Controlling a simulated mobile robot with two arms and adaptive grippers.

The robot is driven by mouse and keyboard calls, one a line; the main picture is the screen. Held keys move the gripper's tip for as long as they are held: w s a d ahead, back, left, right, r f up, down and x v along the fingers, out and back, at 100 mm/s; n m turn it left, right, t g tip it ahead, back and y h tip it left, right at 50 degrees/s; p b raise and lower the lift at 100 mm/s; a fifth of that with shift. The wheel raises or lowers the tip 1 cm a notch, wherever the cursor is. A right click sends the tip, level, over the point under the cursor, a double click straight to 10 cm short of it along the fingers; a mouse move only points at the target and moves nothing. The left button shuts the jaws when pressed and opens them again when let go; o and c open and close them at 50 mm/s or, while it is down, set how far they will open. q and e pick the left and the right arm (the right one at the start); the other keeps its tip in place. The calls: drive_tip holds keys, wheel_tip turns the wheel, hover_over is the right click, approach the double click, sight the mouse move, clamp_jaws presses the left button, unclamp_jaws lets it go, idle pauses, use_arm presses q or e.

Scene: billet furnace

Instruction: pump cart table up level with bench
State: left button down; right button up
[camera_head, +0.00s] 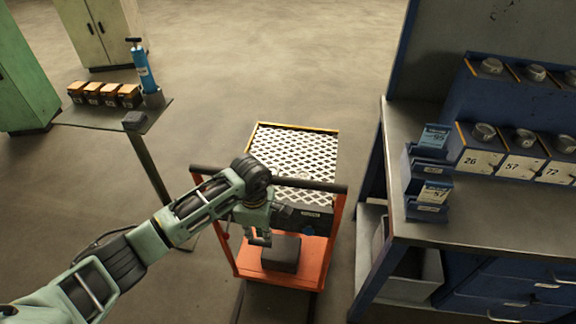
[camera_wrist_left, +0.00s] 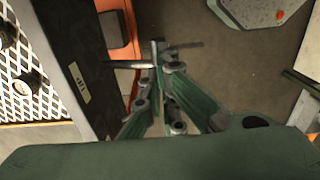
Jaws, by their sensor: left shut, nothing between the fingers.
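The cart (camera_head: 328,250) has an orange frame and a dark push bar. Its table (camera_head: 300,150) has a white perforated top with a yellow edge and stands left of the bench (camera_head: 400,130). A dark block (camera_head: 282,253) sits low on the cart's orange base; I cannot tell whether it is a pump pedal. My left gripper (camera_head: 260,240) is shut and empty, at the push-bar end, above and beside that block. In the left wrist view its fingers (camera_wrist_left: 158,62) meet, near the table's dark side (camera_wrist_left: 75,65). My right gripper is out of view.
The blue bench carries numbered boxes (camera_head: 515,160) and small card holders (camera_head: 428,170). A grey bin (camera_head: 410,285) stands under it. A small stand (camera_head: 115,115) at the left holds boxes and a blue hand pump (camera_head: 145,70). Floor behind the cart is clear.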

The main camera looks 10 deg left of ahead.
sight(259, 245)
use_arm(q)
drive_tip(key=shift+f, duration=0.15)
drive_tip(key=shift+s+f+b, duration=0.15)
drive_tip(key=shift+f+b, duration=0.9)
drive_tip(key=shift+f, duration=0.1)
drive_tip(key=shift+s+f+b, duration=0.2)
drive_tip(key=shift+f+b, duration=0.8)
drive_tip(key=shift+f, duration=0.1)
drive_tip(key=shift+s+f+b, duration=0.15)
drive_tip(key=shift+f+b, duration=0.9)
drive_tip(key=shift+f, duration=0.1)
drive_tip(key=shift+w+r+p, duration=0.2)
drive_tip(key=shift+r+p, duration=0.75)
drive_tip(key=shift+r, duration=0.8)
drive_tip(key=shift+w+r+p, duration=0.2)
drive_tip(key=shift+r+p, duration=0.75)
drive_tip(key=shift+r, duration=0.8)
drive_tip(key=shift+f, duration=0.1)
